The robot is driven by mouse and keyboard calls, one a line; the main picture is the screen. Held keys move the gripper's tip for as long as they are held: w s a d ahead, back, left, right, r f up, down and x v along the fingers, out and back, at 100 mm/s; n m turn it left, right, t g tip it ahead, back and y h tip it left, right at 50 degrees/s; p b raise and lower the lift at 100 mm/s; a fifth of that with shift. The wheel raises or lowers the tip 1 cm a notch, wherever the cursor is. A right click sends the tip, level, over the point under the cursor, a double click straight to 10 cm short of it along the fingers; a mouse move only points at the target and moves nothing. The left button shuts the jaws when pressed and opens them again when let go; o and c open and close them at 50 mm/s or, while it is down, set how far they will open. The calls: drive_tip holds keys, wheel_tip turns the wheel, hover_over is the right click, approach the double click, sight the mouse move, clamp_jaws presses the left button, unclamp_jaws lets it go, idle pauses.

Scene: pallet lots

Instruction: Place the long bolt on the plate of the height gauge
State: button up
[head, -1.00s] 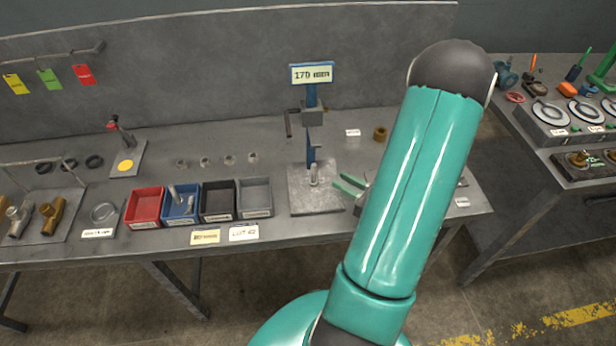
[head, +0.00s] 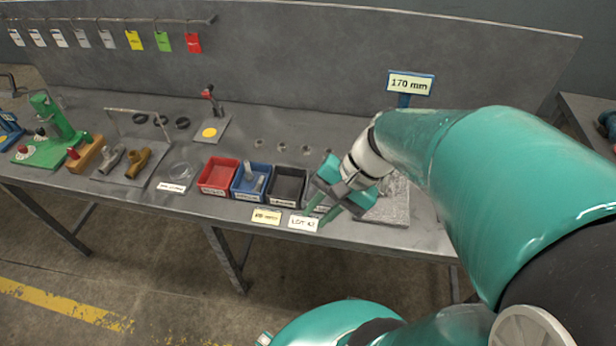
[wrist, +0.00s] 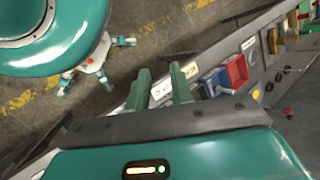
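The height gauge's grey plate (head: 397,208) lies right of the bins; my arm covers much of the gauge, and its blue sign (head: 410,84) reads 170 mm. A metal bolt (head: 261,184) lies in the blue bin (head: 238,192); I cannot tell whether it is the long one. Any part on the plate is hidden now.
The red bin (head: 217,176) and dark bin (head: 287,185) flank the blue one. Labels (head: 303,223) lie along the front edge. Pipe fittings (head: 138,160) and a toggle clamp with a yellow disc (head: 209,132) stand left. Several small nuts (head: 282,147) sit behind the bins.

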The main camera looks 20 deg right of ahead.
wheel_tip(320, 180, up, 10)
drive_tip(key=a+n+t+h, duration=0.2)
drive_tip(key=n+t+h, duration=0.2)
drive_tip(key=n, duration=0.5)
drive_tip(key=shift+s+a+f+h, duration=0.15)
drive_tip(key=shift+s+f+h, duration=0.05)
drive_tip(key=shift+h, duration=1)
